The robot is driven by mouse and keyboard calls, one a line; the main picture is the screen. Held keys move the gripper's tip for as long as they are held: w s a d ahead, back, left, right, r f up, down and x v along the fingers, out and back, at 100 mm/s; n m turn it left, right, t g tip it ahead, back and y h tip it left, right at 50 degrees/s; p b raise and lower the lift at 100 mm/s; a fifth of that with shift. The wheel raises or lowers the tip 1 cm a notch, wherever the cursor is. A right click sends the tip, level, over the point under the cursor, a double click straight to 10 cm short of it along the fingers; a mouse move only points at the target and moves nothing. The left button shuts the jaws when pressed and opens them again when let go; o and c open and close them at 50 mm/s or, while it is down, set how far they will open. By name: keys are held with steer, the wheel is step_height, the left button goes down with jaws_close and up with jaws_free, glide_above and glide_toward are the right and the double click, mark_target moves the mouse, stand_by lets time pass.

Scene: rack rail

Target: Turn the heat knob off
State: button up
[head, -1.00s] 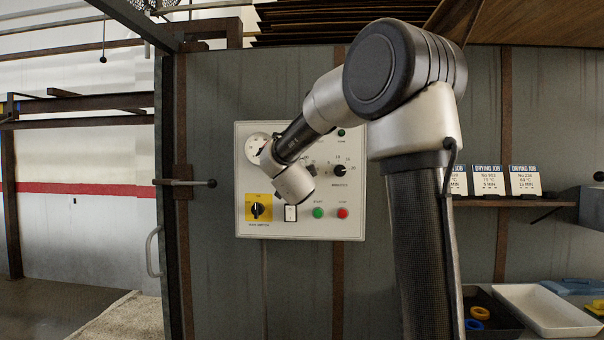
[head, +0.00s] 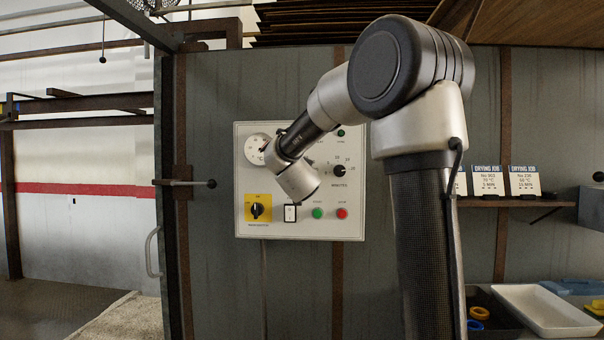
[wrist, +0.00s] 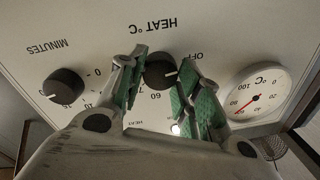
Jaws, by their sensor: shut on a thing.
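The heat knob (wrist: 159,72) is dark and round. It sits between the green-padded fingers of my gripper (wrist: 163,80) in the wrist view, which shows the panel upside down. My gripper is shut on the knob. Its white pointer line points to the right in that view, near the OFF mark (wrist: 183,56); the exact alignment is unclear. The HEAT °C label (wrist: 153,25) is readable, and part of the scale is hidden by the fingers. In the head view my wrist covers the heat knob on the control panel (head: 350,222).
The minutes knob (wrist: 63,86) and a temperature dial (wrist: 258,94) flank the fingers. Below on the panel are a yellow-backed main switch (head: 258,208), a white rocker switch (head: 290,213), a green button (head: 317,213) and a red button (head: 342,213). A door handle (head: 188,183) sticks out left.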

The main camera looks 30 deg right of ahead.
steer(key=shift+f, duration=0.1)
stand_by(0.4)
steer(key=o, duration=1.1)
steer(key=shift+c, duration=0.2)
steer(key=v, duration=1.2)
